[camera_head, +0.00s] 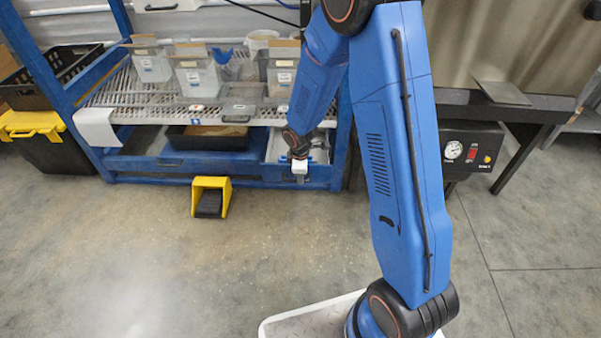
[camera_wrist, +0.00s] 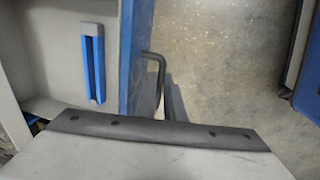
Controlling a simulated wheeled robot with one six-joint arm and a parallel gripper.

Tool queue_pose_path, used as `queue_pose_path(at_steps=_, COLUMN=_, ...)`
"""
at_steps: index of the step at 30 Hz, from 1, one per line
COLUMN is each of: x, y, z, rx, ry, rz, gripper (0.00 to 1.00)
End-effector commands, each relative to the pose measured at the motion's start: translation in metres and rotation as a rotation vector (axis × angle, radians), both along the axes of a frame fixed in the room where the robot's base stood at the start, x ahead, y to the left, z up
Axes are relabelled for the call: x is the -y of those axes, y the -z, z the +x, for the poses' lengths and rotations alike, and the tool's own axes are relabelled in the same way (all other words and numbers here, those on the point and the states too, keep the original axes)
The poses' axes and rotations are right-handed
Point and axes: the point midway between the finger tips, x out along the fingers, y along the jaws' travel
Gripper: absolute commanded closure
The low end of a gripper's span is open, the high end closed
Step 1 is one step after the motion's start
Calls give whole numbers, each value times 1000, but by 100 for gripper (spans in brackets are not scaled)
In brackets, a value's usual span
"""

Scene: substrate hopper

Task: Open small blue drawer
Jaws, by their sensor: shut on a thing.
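The small blue drawer (camera_head: 318,176) is at the lower right of the blue rack in the head view. Its pale interior shows from above, but how far it is pulled out is hard to tell. In the wrist view its blue front (camera_wrist: 134,45) carries a dark bar handle (camera_wrist: 158,75). A blue object (camera_wrist: 93,62) lies inside the drawer. My gripper (camera_head: 299,170) is at the drawer front and is shut on the handle. The fingertips are hidden in the wrist view, behind the dark bolted plate at the bottom.
A wider blue drawer (camera_head: 165,170) is beside it on the left. A yellow foot pedal (camera_head: 210,183) stands on the floor in front. Clear bins (camera_head: 197,78) fill the wire shelf above. A gauge box (camera_head: 470,148) is at right. The floor before the drawer is clear.

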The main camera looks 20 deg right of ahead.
Motion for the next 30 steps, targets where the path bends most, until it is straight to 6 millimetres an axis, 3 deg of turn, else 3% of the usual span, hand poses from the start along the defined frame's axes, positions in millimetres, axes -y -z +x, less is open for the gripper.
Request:
queue_pose_path(at_steps=10, x=0, y=0, z=-1, rx=1, ry=0, rz=0, gripper=100)
queue_pose_path(at_steps=13, x=0, y=0, z=-1, rx=1, ry=0, rz=0, gripper=72)
queue_pose_path(at_steps=23, x=0, y=-1, z=-1, rx=1, ry=0, rz=0, gripper=72)
queue_pose_path(at_steps=30, x=-1, y=-22, z=-4, rx=3, ry=0, rz=0, gripper=72)
